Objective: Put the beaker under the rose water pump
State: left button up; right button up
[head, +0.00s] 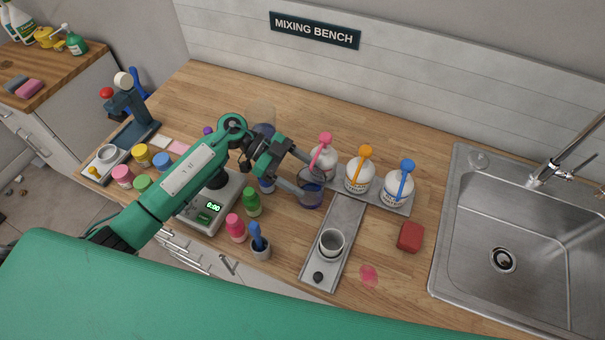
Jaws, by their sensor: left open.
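Three white bottles with coloured pumps stand on a grey rack on the bench. The pink-pump bottle (323,160) is the leftmost; its label is not readable, so I cannot confirm that it is rose water. A small clear beaker with a blue tint (311,194) stands just in front of it, by the rack's left end. Whether it is exactly below the spout is hard to tell. My left gripper (315,183) is open, its fingers reaching from the left to the beaker and partly covering it. My right gripper is out of view.
Orange-pump (359,174) and blue-pump (398,187) bottles stand to the right. A scale (203,220) and coloured jars stand left. A red block (410,237) lies near the sink (470,245).

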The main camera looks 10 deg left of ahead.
pick_arm(q)
jog(key=b+v, duration=0.3)
jog(key=v, duration=0.7)
jog(key=shift+w+a+r, duration=0.1)
jog(key=shift+a, duration=0.3)
jog(key=shift+a+r, duration=0.25)
jog(key=shift+a, duration=0.1)
jog(key=shift+r, duration=0.1)
